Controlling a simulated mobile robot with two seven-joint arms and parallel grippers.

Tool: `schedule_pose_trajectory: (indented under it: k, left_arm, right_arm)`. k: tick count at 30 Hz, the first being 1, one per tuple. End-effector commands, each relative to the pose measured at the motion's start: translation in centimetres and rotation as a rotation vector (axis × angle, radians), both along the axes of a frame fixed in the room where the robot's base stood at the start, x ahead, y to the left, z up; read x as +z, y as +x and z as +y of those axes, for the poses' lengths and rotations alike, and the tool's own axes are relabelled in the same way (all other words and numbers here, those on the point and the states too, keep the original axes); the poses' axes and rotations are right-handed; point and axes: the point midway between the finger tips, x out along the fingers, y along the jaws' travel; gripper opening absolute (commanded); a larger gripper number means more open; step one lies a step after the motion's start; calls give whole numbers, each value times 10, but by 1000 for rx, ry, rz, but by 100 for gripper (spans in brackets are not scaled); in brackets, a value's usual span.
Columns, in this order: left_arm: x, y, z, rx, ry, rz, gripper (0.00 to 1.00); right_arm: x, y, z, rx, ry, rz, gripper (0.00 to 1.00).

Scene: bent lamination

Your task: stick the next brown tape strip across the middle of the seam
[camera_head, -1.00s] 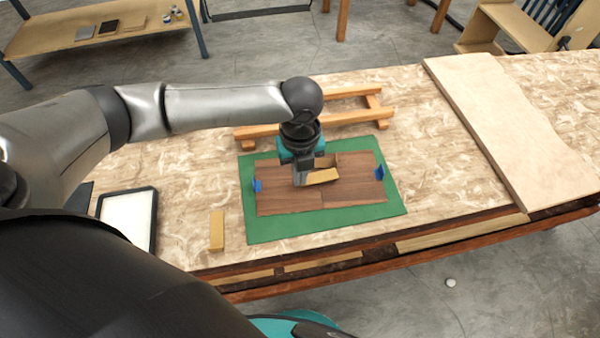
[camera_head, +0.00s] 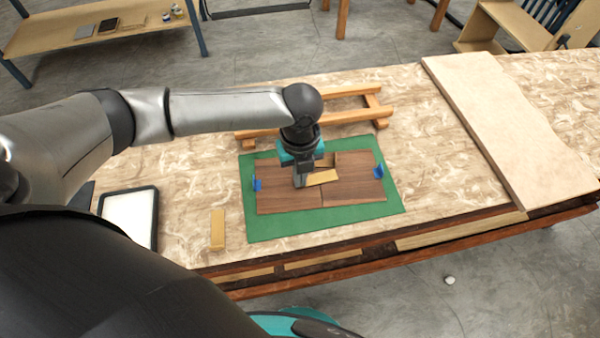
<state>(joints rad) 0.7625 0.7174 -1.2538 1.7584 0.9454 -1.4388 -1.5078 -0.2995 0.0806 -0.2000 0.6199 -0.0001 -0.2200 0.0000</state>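Two dark brown wood panels (camera_head: 355,190) lie side by side on a green mat (camera_head: 262,230), with a seam running between them. A tan-brown tape strip (camera_head: 323,177) lies over the middle of the seam, slightly slanted to the panel edges. My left gripper (camera_head: 299,183) points down and seems shut on the strip's left end; the fingertips are small and partly merge with the strip. I cannot tell whether the strip touches the panels. A darker brown strip (camera_head: 327,160) lies at the seam's far end, partly hidden by my gripper. My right gripper is not in view.
Another tan strip (camera_head: 217,230) lies on the bench left of the mat. Blue pieces (camera_head: 257,184) stand at the panels' left and right edges. A white tray (camera_head: 128,215) is at the left, a wooden frame (camera_head: 350,115) behind, a pale board (camera_head: 510,130) at right.

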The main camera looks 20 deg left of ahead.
Motion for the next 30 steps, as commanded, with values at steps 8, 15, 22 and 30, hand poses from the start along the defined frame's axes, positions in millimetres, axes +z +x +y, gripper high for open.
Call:
schedule_pose_trajectory:
  k: [8,15,22,30]
  left_arm:
    - [-1,0,0,0,-1,1,9]
    - [-1,0,0,0,0,1,36]
    - [-1,0,0,0,0,1,42]
    - [0,0,0,1,0,1,66]
  right_arm:
    - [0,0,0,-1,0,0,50]
    - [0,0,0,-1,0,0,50]
    - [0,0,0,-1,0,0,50]
    - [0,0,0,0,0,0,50]
